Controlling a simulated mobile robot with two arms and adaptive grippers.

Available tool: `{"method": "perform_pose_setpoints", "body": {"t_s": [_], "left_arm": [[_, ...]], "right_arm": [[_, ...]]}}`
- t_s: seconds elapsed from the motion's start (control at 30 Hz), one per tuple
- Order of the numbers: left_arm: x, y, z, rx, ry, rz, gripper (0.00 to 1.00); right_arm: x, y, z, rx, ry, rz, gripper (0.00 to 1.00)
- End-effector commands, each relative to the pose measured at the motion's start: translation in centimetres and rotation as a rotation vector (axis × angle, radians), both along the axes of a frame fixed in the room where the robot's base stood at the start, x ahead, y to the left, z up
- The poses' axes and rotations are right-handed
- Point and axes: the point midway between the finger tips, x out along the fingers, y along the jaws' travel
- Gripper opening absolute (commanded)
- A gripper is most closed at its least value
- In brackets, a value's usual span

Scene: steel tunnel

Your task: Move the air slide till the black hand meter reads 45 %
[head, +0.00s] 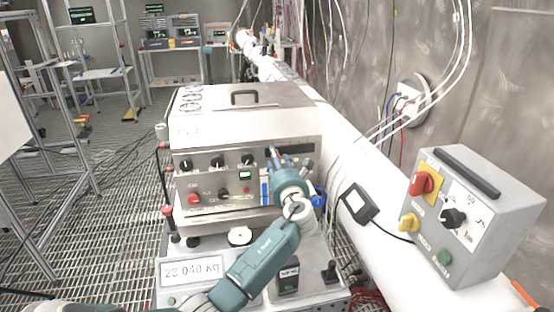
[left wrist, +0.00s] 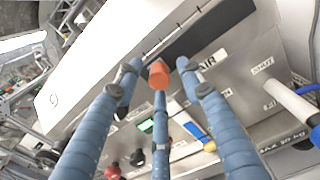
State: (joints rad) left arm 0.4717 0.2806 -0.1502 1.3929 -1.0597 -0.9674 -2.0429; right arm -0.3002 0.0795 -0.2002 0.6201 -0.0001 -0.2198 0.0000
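The steel instrument box (head: 245,115) stands in the middle of the head view. A dark slot (head: 292,151) runs along the upper right of its front; it also shows in the left wrist view (left wrist: 205,38), above the AIR label. An orange-red knob (left wrist: 158,74) sits near the slot's left part. My left gripper (head: 280,162) is at the box front, its blue fingers spread around the knob with gaps at both sides; whether the lower finger touches it I cannot tell. A black hand meter (head: 358,203) lies on the white pipe; its reading is not legible. My right gripper is not in view.
A grey control box (head: 480,215) with red, yellow, black and green controls stands at the right. A weight display (head: 190,270) is at the lower front. Cables hang along the right wall. Metal grating (head: 110,190) lies open at the left.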

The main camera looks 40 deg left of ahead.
Motion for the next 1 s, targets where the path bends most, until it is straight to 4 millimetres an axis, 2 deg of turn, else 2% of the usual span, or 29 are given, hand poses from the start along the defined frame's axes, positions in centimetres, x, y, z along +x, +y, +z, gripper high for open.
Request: {"method": "perform_pose_setpoints", "body": {"t_s": [0.2, 0.4, 0.6, 0.8, 1.0], "left_arm": [[0.0, 0.0, 0.0, -0.001, -0.001, 0.000, 0.37], [0.0, 0.0, 0.0, 0.000, 0.000, 0.000, 0.00], [0.1, -0.2, -0.1, -0.002, 0.001, -0.001, 0.00], [2.3, -2.0, -0.2, -0.004, 0.001, -0.001, 0.00], [2.7, -2.5, -0.2, -0.002, 0.001, -0.001, 0.00]], "right_arm": [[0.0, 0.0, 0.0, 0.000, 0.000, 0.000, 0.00], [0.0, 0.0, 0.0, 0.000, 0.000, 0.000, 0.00], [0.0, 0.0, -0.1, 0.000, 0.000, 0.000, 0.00], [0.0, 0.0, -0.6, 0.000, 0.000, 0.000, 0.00], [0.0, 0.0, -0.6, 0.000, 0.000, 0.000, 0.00]]}}
